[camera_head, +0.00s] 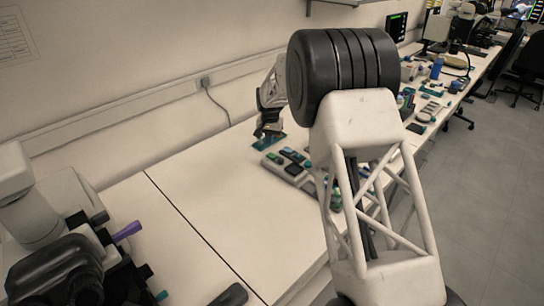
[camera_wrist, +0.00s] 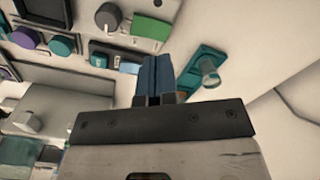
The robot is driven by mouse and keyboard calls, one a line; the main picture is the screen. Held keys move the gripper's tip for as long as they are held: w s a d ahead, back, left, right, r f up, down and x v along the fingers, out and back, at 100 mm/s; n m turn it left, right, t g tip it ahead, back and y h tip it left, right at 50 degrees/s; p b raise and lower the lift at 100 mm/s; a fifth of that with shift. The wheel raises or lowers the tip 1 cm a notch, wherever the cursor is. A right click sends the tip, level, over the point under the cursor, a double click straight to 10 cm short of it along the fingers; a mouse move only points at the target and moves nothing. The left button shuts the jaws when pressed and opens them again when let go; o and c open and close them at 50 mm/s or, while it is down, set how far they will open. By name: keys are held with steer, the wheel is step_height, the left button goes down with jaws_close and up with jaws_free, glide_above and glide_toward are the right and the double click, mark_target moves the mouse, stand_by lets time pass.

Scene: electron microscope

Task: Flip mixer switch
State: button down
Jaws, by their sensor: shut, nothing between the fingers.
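My gripper (camera_head: 266,133) is over the far part of the white bench, near the wall. In the wrist view my gripper (camera_wrist: 154,72) shows two blue fingers pressed together and empty. A teal plate (camera_wrist: 207,75) with a pale round peg (camera_wrist: 210,72), perhaps the switch, lies just right of the fingertips. The teal plate also shows below my gripper in the head view (camera_head: 268,142). A grey panel (camera_head: 291,166) with dark and green blocks, likely the mixer, sits to its right. I cannot tell whether the fingers touch anything.
A microscope (camera_head: 50,240) stands at the left. The bench (camera_head: 215,205) between is clear. My arm hides part of the bench.

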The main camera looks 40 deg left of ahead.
steer(key=shift+r, duration=0.7)
